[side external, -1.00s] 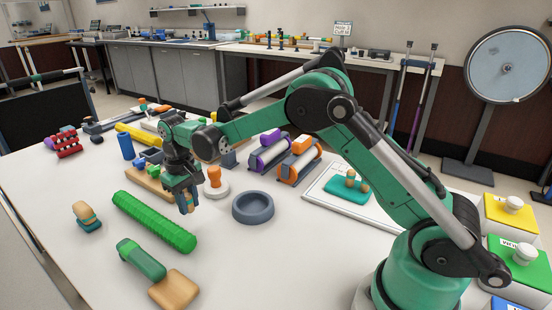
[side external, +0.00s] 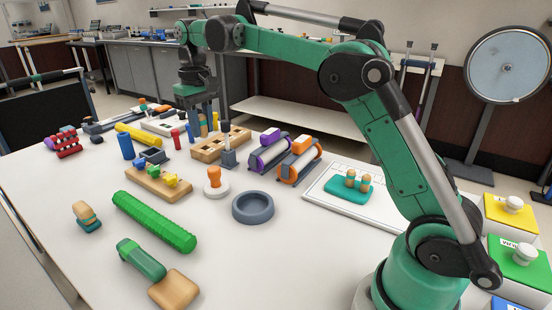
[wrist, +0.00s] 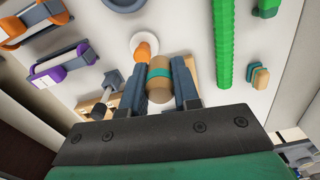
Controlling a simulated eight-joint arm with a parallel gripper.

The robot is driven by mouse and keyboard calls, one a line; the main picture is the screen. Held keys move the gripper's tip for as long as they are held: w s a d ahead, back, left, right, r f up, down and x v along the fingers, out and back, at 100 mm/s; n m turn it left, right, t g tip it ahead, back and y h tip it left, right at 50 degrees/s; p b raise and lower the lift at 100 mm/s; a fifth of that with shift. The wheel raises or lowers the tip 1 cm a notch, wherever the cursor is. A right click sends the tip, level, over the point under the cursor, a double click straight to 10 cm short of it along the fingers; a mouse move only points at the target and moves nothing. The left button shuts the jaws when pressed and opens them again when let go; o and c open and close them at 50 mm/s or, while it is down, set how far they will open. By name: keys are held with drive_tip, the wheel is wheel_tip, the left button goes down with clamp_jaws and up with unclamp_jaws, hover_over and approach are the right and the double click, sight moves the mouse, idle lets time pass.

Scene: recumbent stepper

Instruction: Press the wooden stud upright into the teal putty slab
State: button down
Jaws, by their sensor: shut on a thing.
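The wooden stud (wrist: 159,82) is a tan cylinder with a teal band. My gripper (wrist: 160,74) is shut on it in the wrist view, one dark blue-grey finger on each side. The teal putty slab (side external: 346,196) lies on a white board at the right, well away from my gripper. Two short wooden pegs with teal bands stand on the slab.
A grey round dish (side external: 253,208), an orange-knobbed white disc (side external: 215,190) and purple (side external: 262,158) and orange (side external: 300,163) roller pieces lie between my gripper and the slab. A green ridged roller (side external: 153,221) and a wooden holed block (side external: 222,147) lie nearby.

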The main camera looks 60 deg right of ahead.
drive_tip(key=s+d+f+m, duration=0.2)
drive_tip(key=s+d+f, duration=0.15)
drive_tip(key=d, duration=0.55)
drive_tip(key=m, duration=0.5)
approach(335, 181)
drive_tip(key=shift+w+a, duration=0.1)
drive_tip(key=shift+w, duration=0.05)
drive_tip(key=shift+s+f+m, duration=0.15)
drive_tip(key=shift+s+m, duration=0.05)
drive_tip(key=shift+m, duration=0.1)
drive_tip(key=shift+f, duration=2.8)
drive_tip(key=shift+f, duration=0.2)
drive_tip(key=shift+f, duration=0.2)
drive_tip(key=shift+f, duration=0.25)
